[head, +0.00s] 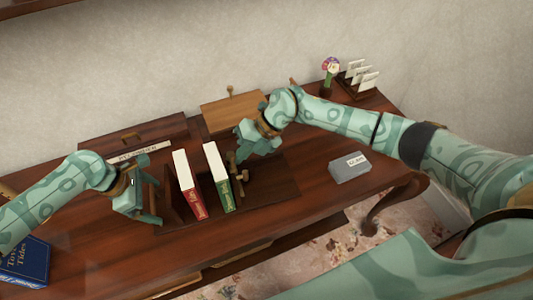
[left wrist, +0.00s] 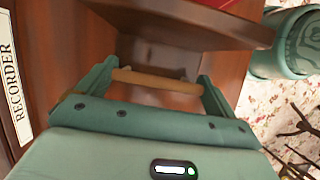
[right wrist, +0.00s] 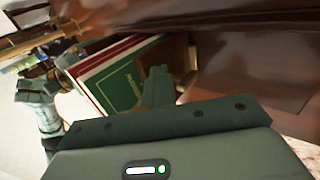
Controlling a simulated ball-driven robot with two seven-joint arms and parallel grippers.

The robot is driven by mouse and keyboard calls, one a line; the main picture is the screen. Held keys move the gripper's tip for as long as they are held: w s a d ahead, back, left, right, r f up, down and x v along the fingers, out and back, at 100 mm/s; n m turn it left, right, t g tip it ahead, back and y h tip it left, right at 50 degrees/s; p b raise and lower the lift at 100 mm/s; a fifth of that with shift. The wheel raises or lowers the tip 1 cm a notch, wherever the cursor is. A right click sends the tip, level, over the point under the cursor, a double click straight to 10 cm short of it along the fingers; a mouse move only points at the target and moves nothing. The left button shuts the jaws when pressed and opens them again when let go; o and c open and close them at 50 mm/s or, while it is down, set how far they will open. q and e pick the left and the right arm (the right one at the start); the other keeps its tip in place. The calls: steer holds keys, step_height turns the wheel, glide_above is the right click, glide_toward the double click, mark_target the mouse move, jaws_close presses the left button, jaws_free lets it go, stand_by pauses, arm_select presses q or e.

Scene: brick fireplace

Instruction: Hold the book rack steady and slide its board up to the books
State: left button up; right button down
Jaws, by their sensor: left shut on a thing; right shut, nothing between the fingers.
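The dark wood book rack (head: 275,196) lies on the desk. A red book (head: 188,186) and a green book (head: 219,178) stand in it, apart from each other. The rack's board (head: 234,186), with light wooden pegs, stands just right of the green book. My left gripper (head: 149,202) is at the rack's left end; its fingers are shut on a light wooden bar (left wrist: 155,80) there. My right gripper (head: 243,154) is shut and empty above and beside the board; whether it touches is unclear. The green book also shows in the right wrist view (right wrist: 122,85).
A grey box (head: 350,168) sits on the desk to the right. A labelled recorder case (head: 130,140) and a light wooden stand (head: 232,114) are behind the rack. A letter holder (head: 360,85) is at the back right, a blue book (head: 25,258) at the front left.

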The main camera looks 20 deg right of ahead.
mark_target(217, 151)
arm_select(q)
steer(key=shift+s, duration=0.1)
arm_select(e)
steer(key=shift+a, duration=0.35)
arm_select(q)
steer(key=shift+d, duration=0.1)
arm_select(e)
steer(key=shift+w+a, duration=0.15)
steer(key=shift+a, duration=1.8)
steer(key=shift+w+a, duration=0.2)
steer(key=shift+a, duration=1.8)
steer(key=shift+v, duration=2.45)
steer(key=shift+r, duration=0.2)
